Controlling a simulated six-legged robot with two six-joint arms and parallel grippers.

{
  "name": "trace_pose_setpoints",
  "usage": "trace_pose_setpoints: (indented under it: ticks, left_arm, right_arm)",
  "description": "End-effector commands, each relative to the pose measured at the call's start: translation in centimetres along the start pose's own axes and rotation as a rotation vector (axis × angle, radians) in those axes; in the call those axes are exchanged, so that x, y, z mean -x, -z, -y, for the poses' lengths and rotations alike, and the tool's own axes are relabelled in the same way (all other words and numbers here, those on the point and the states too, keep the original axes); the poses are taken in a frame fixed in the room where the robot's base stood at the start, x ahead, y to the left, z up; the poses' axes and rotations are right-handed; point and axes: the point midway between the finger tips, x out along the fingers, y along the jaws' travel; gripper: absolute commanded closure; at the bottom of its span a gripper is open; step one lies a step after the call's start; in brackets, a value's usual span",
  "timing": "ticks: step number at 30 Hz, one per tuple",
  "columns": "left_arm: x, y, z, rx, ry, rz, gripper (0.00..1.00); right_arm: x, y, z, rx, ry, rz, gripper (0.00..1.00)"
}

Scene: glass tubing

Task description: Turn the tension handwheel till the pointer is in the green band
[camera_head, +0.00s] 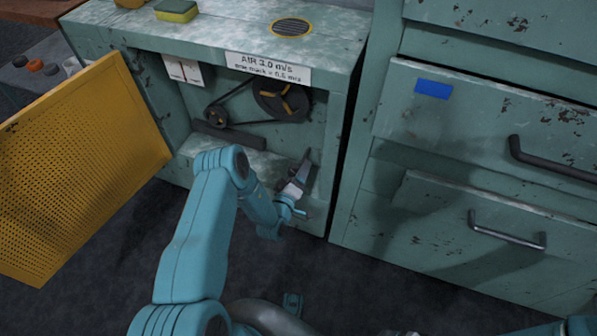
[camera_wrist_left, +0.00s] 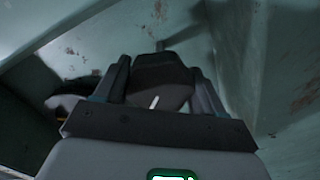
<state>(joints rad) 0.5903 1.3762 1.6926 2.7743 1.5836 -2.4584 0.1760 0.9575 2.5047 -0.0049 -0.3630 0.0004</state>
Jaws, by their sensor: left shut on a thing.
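My left gripper (camera_head: 297,182) reaches into the open cabinet at its lower right. In the left wrist view its fingers (camera_wrist_left: 160,85) are shut on a dark, faceted knob-like part (camera_wrist_left: 160,72), which I take for the handwheel; a short pale mark shows on its face. The handwheel is mostly hidden by the gripper in the head view. Above it, a belt joins a large dark pulley (camera_head: 281,101) and a small pulley (camera_head: 217,117). I cannot make out the pointer or the green band.
The yellow perforated door (camera_head: 80,165) stands open at the left. The cabinet's right wall (camera_head: 338,150) is close beside my gripper. Drawers with handles (camera_head: 507,230) stand at the right. A sponge (camera_head: 176,10) lies on top.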

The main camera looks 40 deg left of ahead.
Motion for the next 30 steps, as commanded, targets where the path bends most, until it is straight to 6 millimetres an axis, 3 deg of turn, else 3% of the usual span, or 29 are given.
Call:
trace_pose_setpoints:
  ticks: [2, 3, 5, 17, 20, 30]
  left_arm:
    - [0.1, -0.1, 0.1, 0.002, 0.004, 0.003, 0.61]
    - [0.1, -0.1, 0.1, 0.002, 0.004, 0.003, 0.27]
    - [0.1, -0.1, 0.1, 0.002, 0.004, 0.003, 0.08]
    - [0.9, 0.0, 0.0, 0.002, 0.004, 0.002, 0.08]
    - [2.6, 0.1, -0.1, 0.004, 0.006, 0.003, 0.08]
    - [11.6, 0.1, -0.1, 0.006, 0.009, 0.001, 0.08]
  right_arm:
    - [0.0, 0.0, 0.0, 0.000, 0.000, 0.000, 0.26]
    - [0.0, 0.0, 0.0, 0.000, 0.000, 0.000, 0.26]
    - [0.0, 0.0, 0.0, 0.000, 0.000, 0.000, 0.26]
    - [0.3, 0.0, 0.1, 0.000, 0.000, 0.000, 0.26]
    - [0.9, 0.0, 0.3, 0.000, 0.000, 0.000, 0.26]
    - [2.9, -0.1, 1.0, 0.000, 0.000, 0.000, 0.26]
